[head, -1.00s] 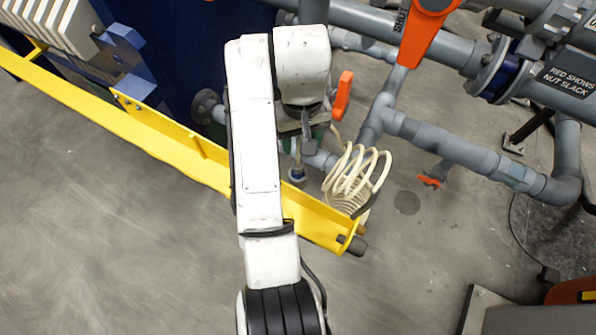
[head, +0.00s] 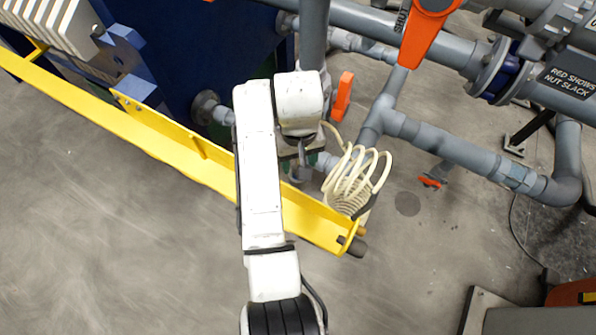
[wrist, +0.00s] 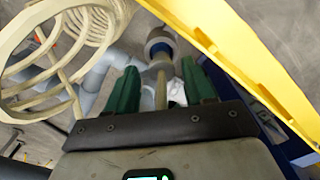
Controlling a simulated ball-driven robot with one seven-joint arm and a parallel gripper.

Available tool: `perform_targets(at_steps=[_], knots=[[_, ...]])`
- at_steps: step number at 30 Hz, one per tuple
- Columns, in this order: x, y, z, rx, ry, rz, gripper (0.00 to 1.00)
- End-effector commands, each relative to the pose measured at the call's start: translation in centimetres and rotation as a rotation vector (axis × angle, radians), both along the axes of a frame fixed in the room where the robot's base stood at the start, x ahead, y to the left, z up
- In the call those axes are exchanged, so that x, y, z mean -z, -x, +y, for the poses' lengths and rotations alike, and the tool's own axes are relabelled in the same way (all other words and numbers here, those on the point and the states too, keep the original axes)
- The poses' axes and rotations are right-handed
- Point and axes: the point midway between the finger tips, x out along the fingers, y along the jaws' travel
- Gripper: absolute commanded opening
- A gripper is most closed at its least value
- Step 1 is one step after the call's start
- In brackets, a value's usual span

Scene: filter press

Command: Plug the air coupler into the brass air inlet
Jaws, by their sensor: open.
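My gripper (wrist: 158,80) is open, with its two green fingers apart in the wrist view. In the head view the gripper (head: 301,152) is largely hidden under my white wrist, just left of the hose. A cream coiled air hose (head: 352,182) stands by the end of the yellow beam; it also shows at the left of the wrist view (wrist: 62,55). A thin tan stem (wrist: 161,90) shows between the fingers; I cannot tell whether it is the coupler or the inlet, or whether the fingers touch it. A small brass-coloured piece (head: 362,231) shows at the beam's end.
The yellow beam (head: 180,160) runs close beside my gripper and crosses the wrist view's right side (wrist: 235,50). Grey pipes (head: 440,142) and an orange-handled valve (head: 343,97) are close on the right. A blue-banded grey fitting (wrist: 160,45) lies beyond the fingers. Floor is clear at lower left.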

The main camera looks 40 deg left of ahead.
Motion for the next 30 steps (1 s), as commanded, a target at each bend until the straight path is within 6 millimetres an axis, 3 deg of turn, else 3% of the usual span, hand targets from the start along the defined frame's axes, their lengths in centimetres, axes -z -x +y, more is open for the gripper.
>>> perform_targets(at_steps=[6,18,30], knots=[[2.7,0.3,0.0,0.000,0.001,0.002,0.53],[3.1,0.2,0.1,0.000,0.000,0.000,0.53],[3.0,0.2,0.1,-0.001,0.000,0.000,0.16]])
